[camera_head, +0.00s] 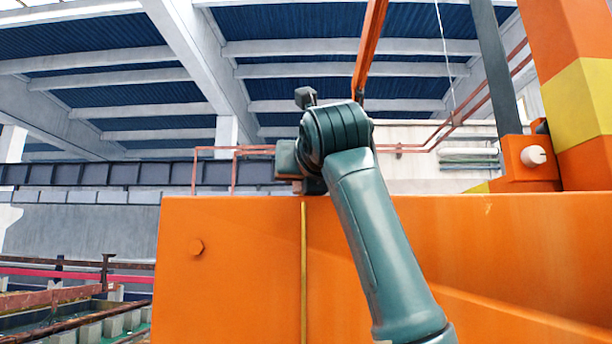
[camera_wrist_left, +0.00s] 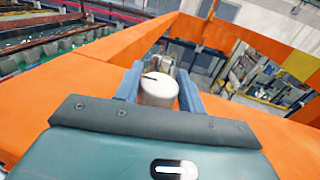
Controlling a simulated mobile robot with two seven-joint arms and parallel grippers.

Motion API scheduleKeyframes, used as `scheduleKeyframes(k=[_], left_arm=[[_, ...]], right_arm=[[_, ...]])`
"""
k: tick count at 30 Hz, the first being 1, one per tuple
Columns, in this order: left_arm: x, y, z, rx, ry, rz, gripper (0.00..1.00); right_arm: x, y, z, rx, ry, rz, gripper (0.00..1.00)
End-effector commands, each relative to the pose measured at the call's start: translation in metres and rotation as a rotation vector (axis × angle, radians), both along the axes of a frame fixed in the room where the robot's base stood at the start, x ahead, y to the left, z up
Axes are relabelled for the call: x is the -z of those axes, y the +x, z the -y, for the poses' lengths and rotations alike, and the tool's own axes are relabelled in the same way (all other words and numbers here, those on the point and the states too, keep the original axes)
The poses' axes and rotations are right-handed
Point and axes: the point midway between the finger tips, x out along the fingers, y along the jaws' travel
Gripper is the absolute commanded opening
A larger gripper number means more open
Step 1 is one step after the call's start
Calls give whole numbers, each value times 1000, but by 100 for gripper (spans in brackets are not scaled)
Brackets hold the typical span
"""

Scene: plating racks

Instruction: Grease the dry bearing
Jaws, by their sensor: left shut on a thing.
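In the left wrist view, the two blue-grey fingers of my left gripper (camera_wrist_left: 160,82) are shut on a pale metal cylinder (camera_wrist_left: 158,92). It has a dark mark on its top. The gripper is over the orange frame, with an open gap inside the frame beyond it. A small grey metal part shows just behind the cylinder; I cannot tell what it is. In the head view, my green arm rises to the frame's top edge, and its gripper is hidden. I cannot make out a bearing for certain. My right gripper is not in view.
A large orange wall (camera_head: 230,270) fills the lower head view. An orange bracket (camera_head: 535,175) with a pale round pin (camera_head: 533,156) stands at right, beside an orange post with a yellow band (camera_head: 580,100). Tanks and rails (camera_head: 70,310) lie at lower left.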

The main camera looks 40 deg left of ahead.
Motion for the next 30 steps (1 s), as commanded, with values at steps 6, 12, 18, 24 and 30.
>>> scheduleKeyframes(k=[6, 12, 18, 24, 30], left_arm=[[0, 0, 0, 1, 1, 1, 16], [0, -1, 0, 30, 0, 2, 16], [1, -2, 0, 128, -1, 7, 16], [2, -2, 0, 292, -1, 7, 16], [2, -2, -1, 482, 0, 6, 16]], right_arm=[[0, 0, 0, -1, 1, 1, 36], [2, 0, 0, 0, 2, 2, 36], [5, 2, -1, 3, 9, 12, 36], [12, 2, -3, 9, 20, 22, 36], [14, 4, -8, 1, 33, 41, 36]])
